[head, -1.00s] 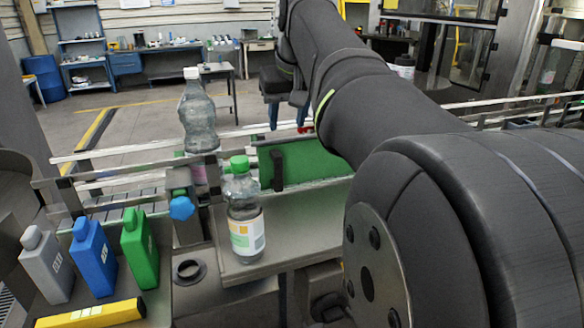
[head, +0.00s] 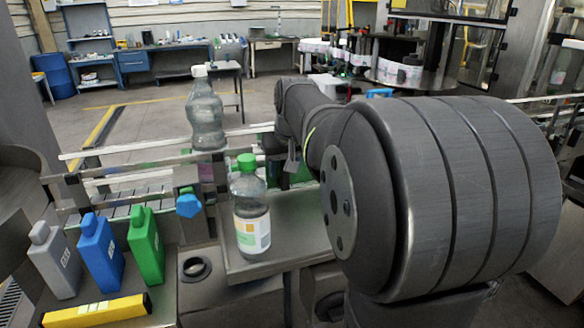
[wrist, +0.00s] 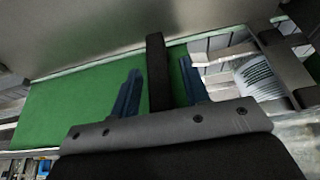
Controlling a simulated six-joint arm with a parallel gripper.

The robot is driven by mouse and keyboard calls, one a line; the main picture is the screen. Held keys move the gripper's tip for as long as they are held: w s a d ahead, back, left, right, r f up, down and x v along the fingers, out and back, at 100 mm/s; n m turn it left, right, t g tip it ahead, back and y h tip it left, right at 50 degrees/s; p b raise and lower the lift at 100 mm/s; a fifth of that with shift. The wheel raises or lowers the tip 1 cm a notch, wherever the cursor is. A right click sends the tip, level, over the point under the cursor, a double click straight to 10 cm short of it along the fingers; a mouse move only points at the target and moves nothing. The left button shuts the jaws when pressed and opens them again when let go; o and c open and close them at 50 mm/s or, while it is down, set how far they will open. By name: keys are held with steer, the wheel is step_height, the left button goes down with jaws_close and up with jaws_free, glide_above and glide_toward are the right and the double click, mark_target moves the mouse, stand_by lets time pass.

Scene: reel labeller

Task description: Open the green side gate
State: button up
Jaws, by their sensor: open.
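The green side gate (wrist: 70,108) is a flat panel filling the left and middle of the wrist view. Its dark upright handle (wrist: 157,75) stands between the two blue fingers of my gripper (wrist: 160,66). The fingers are apart, one on each side of the handle, with gaps showing; the gripper is open and holds nothing. In the head view only slivers of the green gate (head: 302,172) show, mostly hidden behind my arm and a bottle.
A green-capped bottle (head: 251,215) stands on the grey table just left of my arm. Another clear bottle (head: 205,115) stands behind it by the rails. Grey, blue (head: 100,250) and green containers and a yellow block (head: 95,310) are at lower left.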

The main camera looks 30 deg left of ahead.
steer(key=shift+w+a+f, duration=0.15)
steer(key=shift+f, duration=0.3)
steer(key=shift+c, duration=0.2)
jaws_close()
steer(key=w+d, duration=1.8)
steer(key=shift+w+d, duration=0.25)
steer(key=shift+o, duration=0.2)
jaws_free()
steer(key=shift+r, duration=0.1)
steer(key=v, duration=1.7)
steer(key=shift+r, duration=0.15)
